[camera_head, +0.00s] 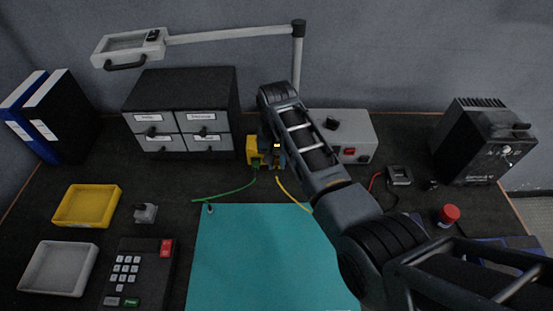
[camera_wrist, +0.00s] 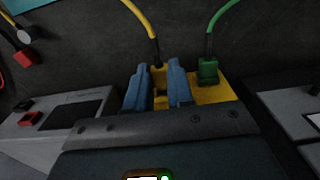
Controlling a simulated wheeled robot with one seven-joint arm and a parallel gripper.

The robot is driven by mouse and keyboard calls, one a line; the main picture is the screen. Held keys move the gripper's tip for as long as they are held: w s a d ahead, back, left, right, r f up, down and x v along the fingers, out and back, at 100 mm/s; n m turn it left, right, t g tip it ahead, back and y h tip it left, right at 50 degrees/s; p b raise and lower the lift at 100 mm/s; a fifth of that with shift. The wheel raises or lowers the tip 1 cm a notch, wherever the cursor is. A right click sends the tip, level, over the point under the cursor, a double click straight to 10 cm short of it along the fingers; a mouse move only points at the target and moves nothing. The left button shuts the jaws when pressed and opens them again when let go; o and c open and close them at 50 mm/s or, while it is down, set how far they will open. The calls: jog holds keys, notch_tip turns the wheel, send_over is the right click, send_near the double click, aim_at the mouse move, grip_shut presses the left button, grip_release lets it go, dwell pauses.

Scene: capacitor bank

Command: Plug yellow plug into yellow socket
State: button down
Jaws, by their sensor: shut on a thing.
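My gripper (camera_head: 277,164) is at the back of the bench, in front of the yellow socket block (camera_head: 253,146). In the wrist view its two blue fingers (camera_wrist: 158,72) are shut on the yellow plug (camera_wrist: 158,76), whose yellow cable (camera_wrist: 143,18) runs away from the block. The yellow block (camera_wrist: 214,92) shows right of the fingers, with the green plug (camera_wrist: 208,70) seated in it. The plug's front end and the yellow socket are hidden by the fingers and gripper body, so I cannot tell how far the plug is in.
A grey drawer cabinet (camera_head: 183,112) stands left of the block. A grey box with red switches (camera_head: 358,132) stands right, behind my arm. The green cable (camera_head: 226,192) lies to the left. A teal mat (camera_head: 260,260) covers the clear front middle. A yellow tray (camera_head: 88,222) lies left.

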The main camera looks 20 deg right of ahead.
jog(key=shift+w+d+b, duration=0.2)
jog(key=shift+w+b, duration=0.3)
jog(key=shift+w, duration=0.1)
jog(key=c, duration=0.9)
grip_release()
notch_tip(320, 180, up, 8)
jog(key=shift+f, duration=0.1)
